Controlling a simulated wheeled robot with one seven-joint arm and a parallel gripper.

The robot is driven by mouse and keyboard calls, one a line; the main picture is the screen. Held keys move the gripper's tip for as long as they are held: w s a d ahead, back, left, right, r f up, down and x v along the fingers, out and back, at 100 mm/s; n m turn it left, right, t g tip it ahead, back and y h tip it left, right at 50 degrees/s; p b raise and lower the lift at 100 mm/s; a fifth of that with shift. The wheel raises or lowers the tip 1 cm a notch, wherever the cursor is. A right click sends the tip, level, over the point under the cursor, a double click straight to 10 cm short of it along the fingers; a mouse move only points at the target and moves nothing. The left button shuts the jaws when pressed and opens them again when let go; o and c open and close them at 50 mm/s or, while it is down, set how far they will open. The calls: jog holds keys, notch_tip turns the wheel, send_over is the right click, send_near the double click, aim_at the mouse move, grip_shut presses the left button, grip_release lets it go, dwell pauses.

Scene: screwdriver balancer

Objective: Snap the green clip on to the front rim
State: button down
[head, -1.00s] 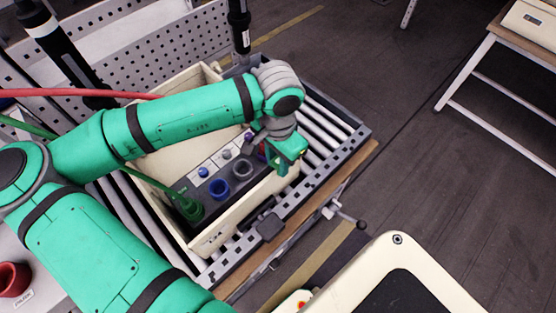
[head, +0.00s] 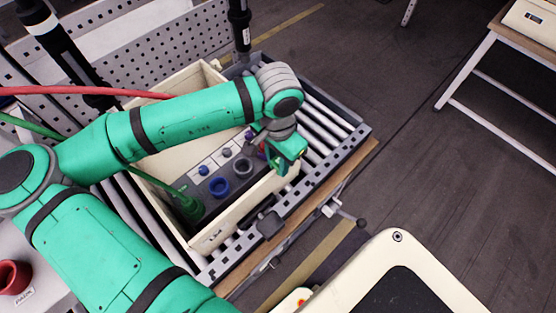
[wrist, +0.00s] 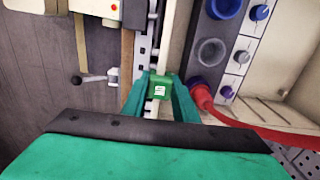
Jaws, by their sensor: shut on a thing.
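The green clip (wrist: 160,87) is small, with a white mark, and sits between the fingertips of my gripper (wrist: 158,94) in the wrist view. My gripper is shut on it. The front rim (wrist: 170,35) of the beige crate runs straight up the wrist view from the clip. The clip lies in line with the rim and overlaps it in the picture; I cannot tell whether it is seated. In the head view my gripper (head: 285,164) is at the right end of the front rim (head: 245,206), and the fingers largely hide the clip.
Inside the crate a dark panel holds blue (head: 219,187) and grey (head: 242,168) sockets. A green plug (head: 190,207) with a green hose is at its left end. A red plug (wrist: 201,96) and hose show close beside my gripper. A roller conveyor (head: 325,125) surrounds the crate.

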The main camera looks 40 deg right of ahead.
jog(key=shift+f, duration=0.3)
dwell(0.9)
jog(key=c, duration=1.3)
grip_release()
jog(key=shift+c, duration=0.2)
notch_tip(320, 180, up, 11)
jog(key=shift+f, duration=0.15)
